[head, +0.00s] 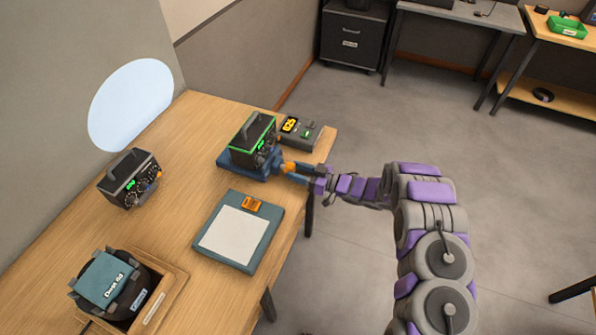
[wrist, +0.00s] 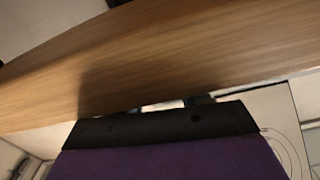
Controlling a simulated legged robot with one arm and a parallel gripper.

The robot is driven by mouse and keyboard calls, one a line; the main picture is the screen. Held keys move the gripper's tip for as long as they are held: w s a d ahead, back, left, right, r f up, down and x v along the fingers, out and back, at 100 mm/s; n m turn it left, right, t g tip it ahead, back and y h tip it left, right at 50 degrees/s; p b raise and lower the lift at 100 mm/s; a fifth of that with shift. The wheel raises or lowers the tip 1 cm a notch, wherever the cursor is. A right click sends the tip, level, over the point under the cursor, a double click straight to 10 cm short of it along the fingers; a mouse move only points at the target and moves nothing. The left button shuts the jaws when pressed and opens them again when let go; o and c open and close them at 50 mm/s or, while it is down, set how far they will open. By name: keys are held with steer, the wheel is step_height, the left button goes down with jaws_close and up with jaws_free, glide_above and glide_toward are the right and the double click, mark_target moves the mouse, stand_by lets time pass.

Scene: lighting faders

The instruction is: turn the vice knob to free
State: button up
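A blue vice (head: 228,164) sits near the far right end of the wooden table. A black box with a handle and a green-lit top edge (head: 252,138) stands in it. An orange knob (head: 289,167) shows at the vice's right front side. My gripper (head: 295,171) is at this knob, coming in from the right, with its fingers close around or against it. The view is too small to tell whether it grips the knob. In the wrist view the dark gripper body hides the fingertips and the knob.
A grey device with a yellow display (head: 300,131) stands behind the vice. A teal-framed white board (head: 232,236) lies in front.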

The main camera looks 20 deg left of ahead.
steer(key=shift+d, duration=0.1)
steer(key=c, duration=0.5)
steer(key=shift+w+d+n+b, duration=0.1)
steer(key=shift+n+b, duration=0.3)
steer(key=shift+n, duration=1.8)
steer(key=shift+c, duration=0.2)
steer(key=o, duration=1.1)
steer(key=shift+d+r, duration=0.1)
steer(key=shift+d, duration=0.25)
steer(key=shift+c, duration=0.2)
steer(key=shift+a, duration=0.1)
steer(key=shift+a, duration=0.3)
